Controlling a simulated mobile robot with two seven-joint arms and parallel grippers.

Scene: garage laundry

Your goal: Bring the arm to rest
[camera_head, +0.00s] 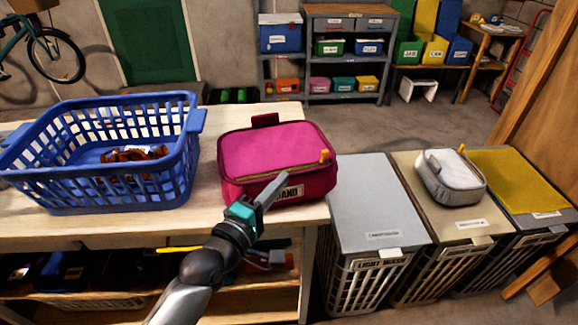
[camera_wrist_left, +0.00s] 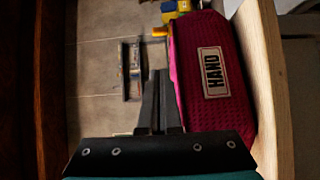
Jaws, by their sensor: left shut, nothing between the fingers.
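My left gripper (camera_head: 271,189) is in front of a magenta zip bag (camera_head: 270,150) labelled HAND, at the right end of the wooden table. Its fingers are together and hold nothing. In the left wrist view the shut fingers (camera_wrist_left: 160,75) are just left of the bag (camera_wrist_left: 205,75); I cannot tell whether they touch it. The bag is closed, with a yellow zip and an orange-yellow pull tab at its right end. My right gripper is not in either view.
A blue basket (camera_head: 100,190) with a reddish-brown item inside stands on the table (camera_head: 150,228), left of the bag. Lidded hampers (camera_head: 375,205) stand right of the table, one bearing a grey pouch (camera_head: 450,177). Shelves with bins (camera_head: 345,55) stand at the back. The floor between is clear.

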